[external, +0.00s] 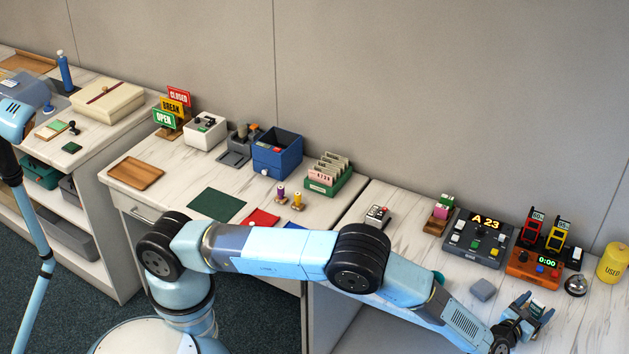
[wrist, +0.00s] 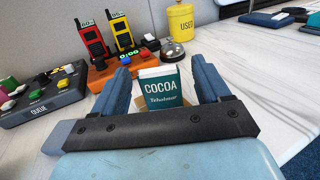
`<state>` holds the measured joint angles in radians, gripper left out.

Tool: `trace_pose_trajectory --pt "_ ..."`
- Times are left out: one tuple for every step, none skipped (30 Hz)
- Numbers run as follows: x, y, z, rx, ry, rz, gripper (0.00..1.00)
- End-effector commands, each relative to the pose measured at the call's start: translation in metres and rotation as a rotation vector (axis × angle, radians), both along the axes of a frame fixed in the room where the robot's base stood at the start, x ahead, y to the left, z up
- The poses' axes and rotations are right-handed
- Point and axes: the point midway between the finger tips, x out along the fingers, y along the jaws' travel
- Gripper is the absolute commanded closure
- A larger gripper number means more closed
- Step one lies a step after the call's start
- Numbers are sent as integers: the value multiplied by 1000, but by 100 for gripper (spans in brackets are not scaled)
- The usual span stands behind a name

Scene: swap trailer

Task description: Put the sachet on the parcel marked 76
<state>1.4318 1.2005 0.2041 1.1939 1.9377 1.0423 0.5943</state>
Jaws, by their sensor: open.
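The sachet (wrist: 162,92) is a teal and white packet labelled COCOA. In the wrist view it stands upright between the fingers of my gripper (wrist: 160,72), with a gap on each side. A tan piece shows behind its lower part. In the external view my gripper (external: 533,307) is low over the right bench, its jaws open around the sachet. No parcel with a readable 76 shows in either view. A cream box with a dark red band (external: 108,99) lies on the far left bench, with no number legible.

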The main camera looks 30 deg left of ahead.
Motion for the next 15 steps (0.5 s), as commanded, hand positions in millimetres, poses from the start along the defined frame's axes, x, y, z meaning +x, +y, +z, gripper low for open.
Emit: trace_pose_trajectory --pt "-10 4 0 1 0 -2 24" --pt "-16 6 0 2 0 -2 24" --pt "-23 9 0 2 0 -2 24" --pt "-29 11 1 2 -1 -2 24" --pt "-34 14 1 1 0 -1 24" --pt "-41 16 0 1 0 -1 24" --pt "-46 19 0 1 1 -1 24" --pt "-51 21 0 2 0 -1 24" --pt "-57 23 1 1 0 -1 24" --pt "-61 26 0 1 0 0 24" --pt "-65 27 0 0 0 0 24" --pt "-70 29 0 0 0 0 24" --pt "-73 30 0 1 1 0 24" --pt "-76 32 0 1 1 0 24" --pt "-79 33 0 1 0 0 24"
